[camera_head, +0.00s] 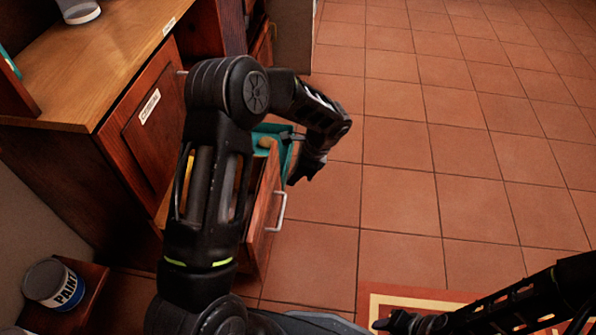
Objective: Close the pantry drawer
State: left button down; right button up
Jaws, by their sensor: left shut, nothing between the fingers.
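The pantry drawer (262,222) is pulled out of the dark wood cabinet. Its front carries a pale metal handle (278,212). A teal item and a small tan item (266,142) show inside it; my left arm hides much of the drawer. My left gripper (293,181) is shut and empty, pointing down just beyond the drawer's far front corner, near the teal item. I cannot tell whether it touches the drawer. My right gripper (382,323) is low at the bottom edge, over the rug and away from the drawer; its fingers are too dark to read.
The cabinet's wooden top (85,65) holds a pale container (79,10) at the back. A paint can (53,284) stands on a low wooden surface at the lower left. The tiled floor (450,130) to the right is clear. A patterned rug (420,300) lies at the bottom.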

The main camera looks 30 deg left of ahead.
aim_at(267, 187)
pick_arm(q)
jog(key=s+a+f+b, duration=0.1)
jog(key=a+f, duration=0.2)
jog(key=a, duration=0.2)
jog(key=shift+s+f+b, duration=0.3)
jog(key=shift+s, duration=0.1)
jog(key=shift+a, duration=0.15)
jog(key=shift+s+a, duration=0.2)
jog(key=shift+a, duration=0.3)
jog(key=s+a+p, duration=0.2)
jog(key=s+a, duration=0.1)
jog(key=a, duration=0.7)
jog(key=s+a+p, duration=0.2)
jog(key=s+a, duration=0.2)
jog(key=a, duration=0.5)
jog(key=shift+a+p, duration=0.3)
jog(key=shift+a, duration=0.1)
jog(key=shift+w+d, duration=0.15)
